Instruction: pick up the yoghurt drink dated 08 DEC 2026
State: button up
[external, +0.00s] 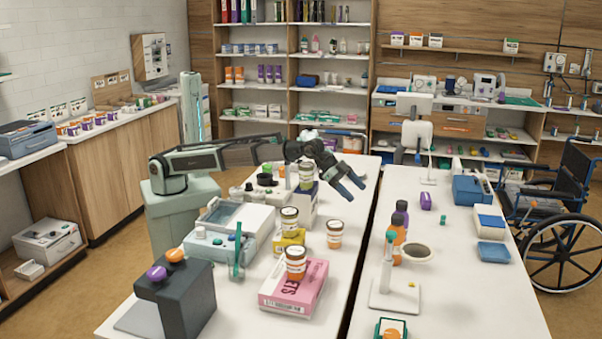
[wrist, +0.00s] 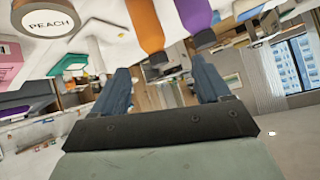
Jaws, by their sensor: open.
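My gripper (external: 352,183) is open and empty above the far part of the white table, fingers pointing down to the right. In the wrist view its two blue fingers (wrist: 160,70) are spread apart. An orange bottle (external: 397,248) and a purple bottle (external: 402,209) stand on the right-hand table, apart from my gripper. The wrist view shows an orange bottle (wrist: 145,28) and a purple bottle (wrist: 192,14) beyond the fingers. Which item is the yoghurt drink dated 08 DEC 2026 I cannot tell; no date is readable.
A lid reading PEACH (wrist: 50,23) shows in the wrist view. A white stand (external: 392,285) is front right.

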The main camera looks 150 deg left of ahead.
jog(key=s+a+f+n+g+y, duration=0.1)
jog(key=s+a+n+g+y, duration=0.15)
jog(key=s+a, duration=0.85)
jog(key=s+a+f+n+g+y, duration=0.1)
jog(key=s+a+g, duration=0.2)
jog(key=s+a, duration=0.9)
jog(key=s+d+r+n+g+h, duration=0.15)
jog(key=d+n, duration=0.25)
jog(key=d, duration=0.4)
jog(key=s+d+r+n+g+h, duration=0.1)
jog(key=s+d+n, duration=0.25)
jog(key=d, duration=0.55)
jog(key=s+d+r+n+g+h, duration=0.1)
jog(key=s+d+n+g+h, duration=0.1)
jog(key=d+n, duration=0.45)
jog(key=shift+m, duration=0.85)
jog(key=x, duration=0.5)
jog(key=d+x, duration=0.1)
jog(key=x, duration=0.2)
jog(key=shift+f, duration=0.3)
jog(key=shift+x, duration=2.6)
jog(key=shift+s+d, duration=0.1)
jog(key=shift+s, duration=0.1)
jog(key=c, duration=1.1)
